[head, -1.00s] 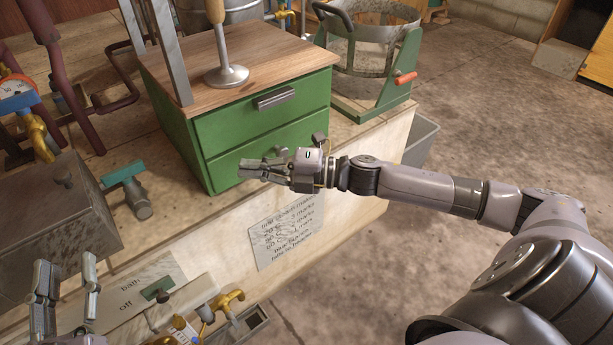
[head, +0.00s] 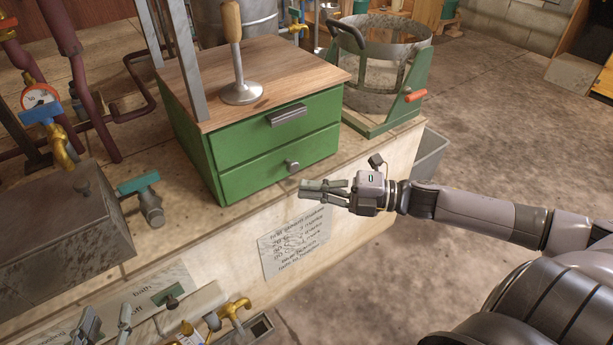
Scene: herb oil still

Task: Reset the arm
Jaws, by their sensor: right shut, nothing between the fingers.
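My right gripper (head: 308,189) is shut and empty. It points left, just below and in front of the lower drawer of the green cabinet (head: 236,180), and its arm reaches in from the right. Both drawers look shut. The upper one has a bar handle (head: 288,115) and the lower one a small knob (head: 292,167); I see clear space between the knob and the gripper. My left gripper (head: 106,322) is at the bottom left edge, only partly in view, its fingers apart and nothing seen between them.
A wooden-handled tamper (head: 239,80) stands on the cabinet top. A green-framed metal basket (head: 390,65) is to its right. A teal-handled valve (head: 145,195), a dark metal box (head: 65,235) and a brass tap (head: 235,309) are at left. Open floor lies at right.

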